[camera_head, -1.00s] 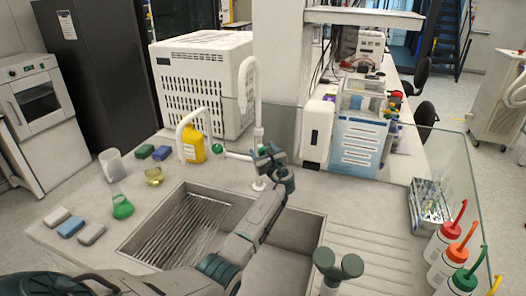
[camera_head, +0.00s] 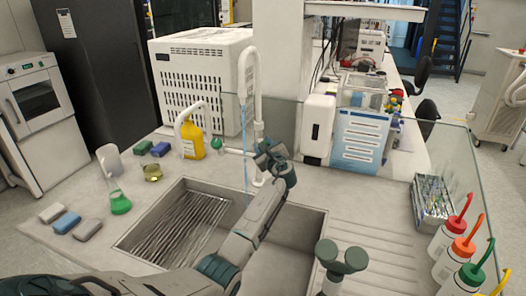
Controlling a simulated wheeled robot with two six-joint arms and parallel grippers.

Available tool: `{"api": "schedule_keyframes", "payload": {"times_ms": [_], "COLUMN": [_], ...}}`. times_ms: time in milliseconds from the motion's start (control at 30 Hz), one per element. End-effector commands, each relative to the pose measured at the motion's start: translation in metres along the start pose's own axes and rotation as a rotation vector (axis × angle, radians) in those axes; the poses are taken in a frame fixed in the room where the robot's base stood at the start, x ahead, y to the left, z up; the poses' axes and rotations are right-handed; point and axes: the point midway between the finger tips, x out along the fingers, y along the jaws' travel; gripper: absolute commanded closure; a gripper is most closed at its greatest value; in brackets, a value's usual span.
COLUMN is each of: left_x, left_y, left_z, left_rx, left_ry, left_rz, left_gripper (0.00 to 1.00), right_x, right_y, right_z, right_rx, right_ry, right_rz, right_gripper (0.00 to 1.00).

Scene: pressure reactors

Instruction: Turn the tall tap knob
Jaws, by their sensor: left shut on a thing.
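The tall tap (camera_head: 258,95) is a white gooseneck pipe standing behind the sink. A thin bluish stream of water (camera_head: 247,150) runs down from its spout into the sink (camera_head: 122,247). My left gripper (camera_head: 264,156) is shut on the tall tap knob, at the lower part of the tap's pipe. The gripper hides the knob. A lower white tap (camera_head: 184,128) with a green knob (camera_head: 216,143) stands to the left.
A green flask (camera_head: 120,204), a small yellow beaker (camera_head: 153,173), a yellow bottle (camera_head: 193,147) and sponges (camera_head: 67,222) are on the left counter. Wash bottles (camera_head: 458,275) and a rack (camera_head: 432,200) are at the right. The ribbed drainboard (camera_head: 375,225) is clear.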

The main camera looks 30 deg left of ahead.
Motion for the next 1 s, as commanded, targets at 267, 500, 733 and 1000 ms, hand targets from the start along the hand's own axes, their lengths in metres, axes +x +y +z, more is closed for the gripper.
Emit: {"api": "schedule_keyframes", "payload": {"times_ms": [267,500,733,1000], "left_x": [0.0,0.0,0.0,0.0], "left_y": [0.002,0.002,0.001,0.001], "left_z": [-0.004,-0.003,-0.002,-0.002], "left_rx": [-0.197,-0.307,-0.348,-0.352], "left_ry": [0.0,0.001,0.001,0.002], "left_rz": [0.001,0.001,0.002,0.002], "left_gripper": [0.83,0.83,0.84,0.84], "right_x": [0.03,0.042,0.045,0.045], "right_y": [-0.003,-0.006,-0.009,-0.009], "right_z": [0.002,0.003,0.004,0.004], "right_rx": [0.0,0.001,0.002,0.002], "right_ry": [0.001,0.001,0.001,0.002], "right_rz": [0.0,-0.002,-0.005,-0.005], "right_gripper": [0.64,0.64,0.64,0.64]}}
